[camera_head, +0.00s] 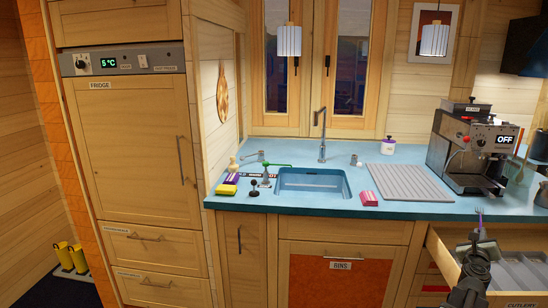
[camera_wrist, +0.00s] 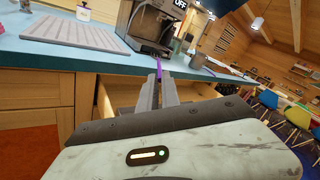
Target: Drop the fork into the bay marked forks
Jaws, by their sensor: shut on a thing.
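My gripper (camera_head: 478,238) is shut on a slim purple fork (camera_head: 480,214) that points up from the fingertips. In the wrist view the fork (camera_wrist: 158,66) stands out beyond my gripper (camera_wrist: 159,86), partly hidden by the fingers. The open cutlery drawer (camera_head: 505,299) is at the lower right of the head view, and my gripper is above its left part. A grey divided tray (camera_head: 520,268) lies inside. I cannot read any bay labels, and my arm hides part of the drawer.
The blue counter (camera_head: 400,207) runs behind the drawer. An espresso machine (camera_head: 470,152) stands on it, with a ridged drainboard (camera_head: 395,180) and a sink (camera_head: 313,184) to the left. A pink sponge-like block (camera_head: 369,199) sits near the counter's front edge.

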